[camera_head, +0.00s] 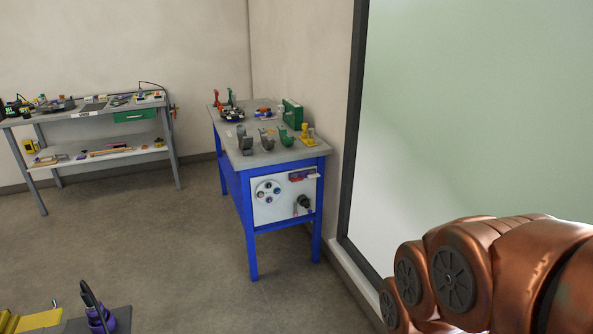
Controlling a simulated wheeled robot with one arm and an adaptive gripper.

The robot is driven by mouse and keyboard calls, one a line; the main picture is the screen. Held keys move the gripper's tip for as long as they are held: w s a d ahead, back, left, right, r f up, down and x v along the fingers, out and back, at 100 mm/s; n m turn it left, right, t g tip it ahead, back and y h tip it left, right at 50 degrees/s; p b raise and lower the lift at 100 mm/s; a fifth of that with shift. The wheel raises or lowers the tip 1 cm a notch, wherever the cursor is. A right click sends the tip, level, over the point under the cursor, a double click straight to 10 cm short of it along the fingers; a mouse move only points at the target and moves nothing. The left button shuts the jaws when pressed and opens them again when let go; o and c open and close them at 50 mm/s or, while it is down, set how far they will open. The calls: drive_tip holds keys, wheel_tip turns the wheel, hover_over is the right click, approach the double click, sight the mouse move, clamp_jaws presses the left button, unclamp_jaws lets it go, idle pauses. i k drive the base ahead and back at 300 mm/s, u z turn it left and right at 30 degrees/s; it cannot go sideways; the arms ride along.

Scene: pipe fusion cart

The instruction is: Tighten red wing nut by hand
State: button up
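I cannot pick out the red wing nut for certain. A blue-framed cart (245,213) with a grey top stands right of centre by the wall. On it are red upright tools (217,98), a green box (292,114), a yellow fitting (307,134) and several grey and green curved clamp-like pieces (286,138). Its pale front panel (268,209) carries a round disc with dark spots, a black knob (304,202) and a small dark red item (297,177). My copper-coloured arm fills the lower right. My gripper is out of view.
A grey workbench (60,118) with tools and a lower shelf stands at the back left. A purple and black tool (100,318) and a yellow part (30,321) show at the bottom left. A dark-framed pale panel (470,110) is at right. The middle floor is clear.

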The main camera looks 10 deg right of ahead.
sight(295, 177)
drive_tip(key=z, duration=0.1)
drive_tip(key=i, duration=1)
drive_tip(key=u, duration=0.55)
drive_tip(key=i, duration=0.75)
drive_tip(key=u, duration=0.65)
